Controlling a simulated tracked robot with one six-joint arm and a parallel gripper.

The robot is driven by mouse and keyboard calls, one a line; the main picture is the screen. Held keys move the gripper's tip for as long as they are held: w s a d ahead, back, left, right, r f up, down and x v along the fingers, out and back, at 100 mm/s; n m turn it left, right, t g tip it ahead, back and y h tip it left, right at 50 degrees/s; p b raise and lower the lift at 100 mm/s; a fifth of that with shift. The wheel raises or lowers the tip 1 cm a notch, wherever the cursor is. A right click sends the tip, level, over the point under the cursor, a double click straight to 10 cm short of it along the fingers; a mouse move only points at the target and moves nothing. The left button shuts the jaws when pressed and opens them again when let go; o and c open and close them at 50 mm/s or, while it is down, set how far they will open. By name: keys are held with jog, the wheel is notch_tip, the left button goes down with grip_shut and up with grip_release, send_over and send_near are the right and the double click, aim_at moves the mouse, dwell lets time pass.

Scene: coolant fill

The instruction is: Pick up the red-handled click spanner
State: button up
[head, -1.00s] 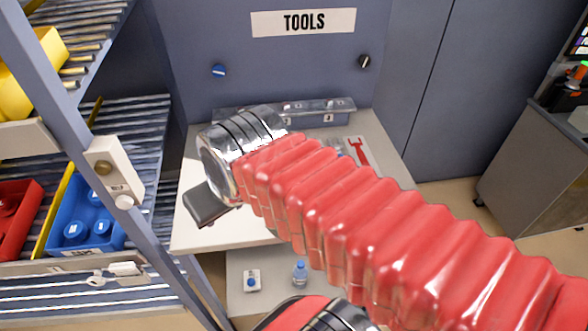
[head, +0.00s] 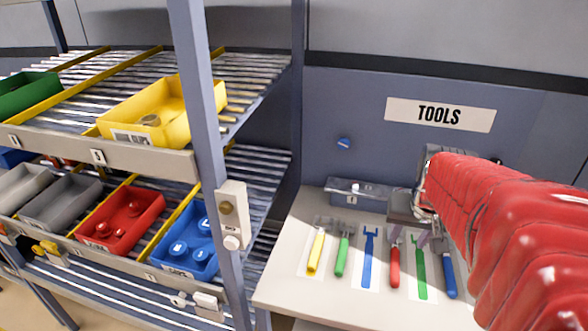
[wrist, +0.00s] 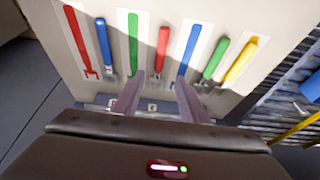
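The red-handled click spanner (head: 395,267) lies on the pale tool table (head: 292,272), its handle toward the front edge. In the wrist view its red handle (wrist: 162,46) points away from my gripper, and its metal end shows between my fingers. My gripper (head: 409,238) hangs over the back part of the table, near the spanner's metal end. In the wrist view the two fingers of my gripper (wrist: 160,79) are apart with nothing held between them. I cannot tell how high the fingertips are above the spanner.
Flat blue (head: 369,262) and green (head: 420,275) tool outlines flank the spanner. Beyond them lie a green-handled tool (head: 342,256), a yellow-handled tool (head: 315,254) and a blue-handled tool (head: 449,276). A clear tray (head: 358,196) stands behind. A shelf post (head: 208,130) rises left of the table.

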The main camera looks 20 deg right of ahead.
jog(key=shift+f, duration=0.1)
send_over(395, 258)
jog(key=s+a, duration=0.1)
jog(key=s, duration=0.1)
jog(key=shift+s+a+f, duration=0.1)
jog(key=shift+f, duration=1.85)
jog(key=shift+s+a+f, duration=0.1)
jog(key=shift+f, duration=1.8)
jog(key=shift+w+f, duration=0.1)
jog(key=shift+x, duration=2.5)
jog(key=shift+w, duration=0.1)
grip_shut()
